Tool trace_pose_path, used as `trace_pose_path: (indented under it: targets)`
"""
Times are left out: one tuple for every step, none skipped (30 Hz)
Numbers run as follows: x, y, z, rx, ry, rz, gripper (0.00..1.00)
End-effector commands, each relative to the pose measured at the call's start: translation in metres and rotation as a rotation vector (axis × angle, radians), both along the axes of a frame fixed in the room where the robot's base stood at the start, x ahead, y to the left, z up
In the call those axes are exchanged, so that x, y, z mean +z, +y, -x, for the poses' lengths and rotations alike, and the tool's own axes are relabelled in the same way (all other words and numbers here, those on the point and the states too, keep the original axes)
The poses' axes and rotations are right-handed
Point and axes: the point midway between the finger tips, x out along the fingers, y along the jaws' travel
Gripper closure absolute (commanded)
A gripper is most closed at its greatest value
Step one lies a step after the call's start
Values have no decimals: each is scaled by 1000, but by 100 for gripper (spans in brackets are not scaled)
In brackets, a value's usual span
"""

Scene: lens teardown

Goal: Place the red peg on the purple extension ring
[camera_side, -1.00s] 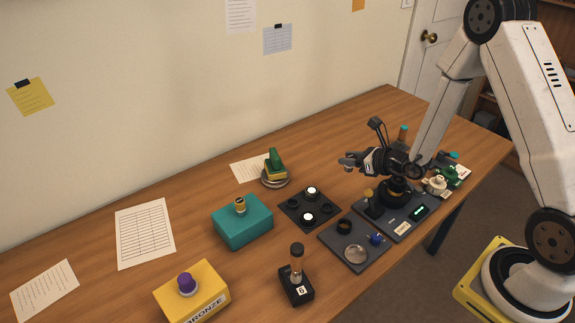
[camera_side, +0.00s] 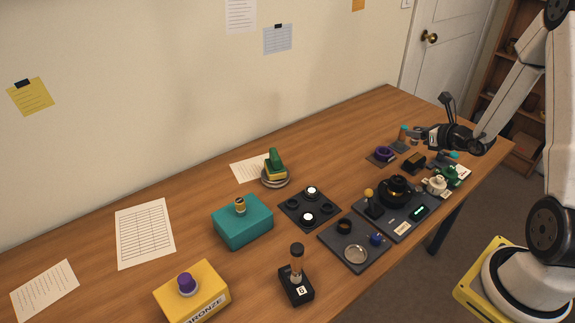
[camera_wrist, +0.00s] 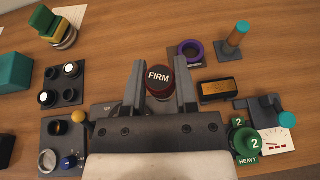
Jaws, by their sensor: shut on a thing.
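A dark red round peg with a "FIRM" label (camera_wrist: 160,92) is between the fingers of my gripper (camera_wrist: 159,82) in the wrist view. My gripper is shut on it. In the side view my gripper (camera_side: 424,136) is in the air over the far right part of the table; the peg cannot be made out there. The purple extension ring (camera_wrist: 191,52) lies flat on a dark base beyond and slightly right of the fingertips in the wrist view. It also shows in the side view (camera_side: 383,154), left of my gripper. Its opening looks empty, and the peg is apart from it.
A small display box (camera_wrist: 219,88) and a green "HEAVY" weight (camera_wrist: 245,142) are nearer. A dark round device (camera_side: 396,190) stands on a grey plate. Bare table lies behind the ring.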

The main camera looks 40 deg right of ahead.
Motion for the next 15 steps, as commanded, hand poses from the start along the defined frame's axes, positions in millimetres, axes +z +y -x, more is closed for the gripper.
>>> trace_pose_path:
  targets:
    - [0,0,0,-1,0,0,100]
    - [0,-1,0,0,0,0,100]
    - [0,-1,-1,0,0,0,100]
    - [0,-1,-1,0,0,0,100]
    - [-1,-1,-2,0,0,0,100]
    - [-2,-2,-4,0,0,0,100]
    - [-2,-3,-5,0,-1,1,100]
    - [-3,-4,-7,0,-1,1,100]
    - [-5,-5,-10,0,0,0,100]
    - [-7,-7,-13,0,0,0,100]
    - [-8,-9,-16,0,-1,0,100]
    - [-11,-11,-20,1,0,0,100]
    - [-12,-13,-23,1,0,0,100]
    - [-14,-14,-27,1,0,0,100]
    - [-17,-17,-32,2,0,0,100]
